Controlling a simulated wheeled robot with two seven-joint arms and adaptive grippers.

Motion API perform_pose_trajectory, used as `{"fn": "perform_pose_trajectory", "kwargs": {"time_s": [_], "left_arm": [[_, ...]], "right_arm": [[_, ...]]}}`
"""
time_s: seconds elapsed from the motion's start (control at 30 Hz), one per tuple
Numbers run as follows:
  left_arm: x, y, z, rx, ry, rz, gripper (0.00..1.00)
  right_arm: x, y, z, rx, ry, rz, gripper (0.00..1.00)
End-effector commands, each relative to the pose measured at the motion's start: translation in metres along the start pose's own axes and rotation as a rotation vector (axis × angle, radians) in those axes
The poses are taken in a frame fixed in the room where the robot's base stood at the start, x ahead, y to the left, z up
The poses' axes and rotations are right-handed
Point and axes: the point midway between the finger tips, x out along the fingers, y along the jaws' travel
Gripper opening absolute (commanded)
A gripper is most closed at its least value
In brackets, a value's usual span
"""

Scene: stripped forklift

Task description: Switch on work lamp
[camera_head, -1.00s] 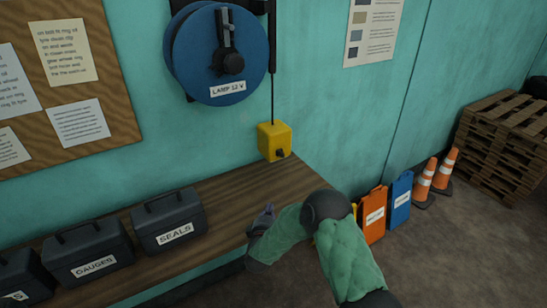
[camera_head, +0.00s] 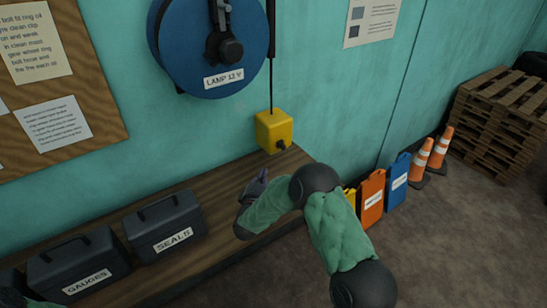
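A blue cable reel (camera_head: 208,48) labelled "LAMP 12 V" hangs on the teal wall. A black cord runs down beside it to a yellow box (camera_head: 273,130) with a dark knob (camera_head: 281,145) on its front, at the bench's back right end. I cannot make out the knob's setting, and no lit lamp shows. My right gripper (camera_head: 263,177) is over the bench, below and left of the yellow box and apart from it. It is small and partly hidden by its green-sleeved arm, so its opening is unclear. A bit of my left arm shows at the lower left; its gripper does not.
Dark cases labelled "SEALS" (camera_head: 165,226) and "GAUGES" (camera_head: 79,265) stand on the wooden bench (camera_head: 215,248). Orange (camera_head: 371,198) and blue (camera_head: 398,182) boards, traffic cones (camera_head: 420,163) and stacked pallets (camera_head: 497,122) line the wall at right. Open floor lies front right.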

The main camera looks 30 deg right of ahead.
Motion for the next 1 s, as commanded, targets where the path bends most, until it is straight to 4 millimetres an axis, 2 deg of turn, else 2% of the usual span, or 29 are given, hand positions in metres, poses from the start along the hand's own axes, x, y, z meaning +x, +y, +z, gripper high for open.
{"fn": "perform_pose_trajectory", "kwargs": {"time_s": [0.17,0.63,0.8,1.0], "left_arm": [[0.001,-0.001,-0.001,0.0,0.001,0.0,0.4],[0.007,-0.003,-0.001,0.0,0.001,0.0,0.4],[0.008,-0.003,-0.001,0.0,0.001,0.0,0.4],[0.009,-0.003,-0.001,0.0,0.001,0.0,0.4]], "right_arm": [[0.017,0.0,0.001,0.001,-0.002,0.001,0.0],[0.102,-0.001,0.001,0.001,-0.002,0.002,0.0],[0.117,-0.001,0.019,-0.001,-0.002,0.0,0.0],[0.126,0.0,0.028,0.0,-0.001,0.0,0.0]]}}
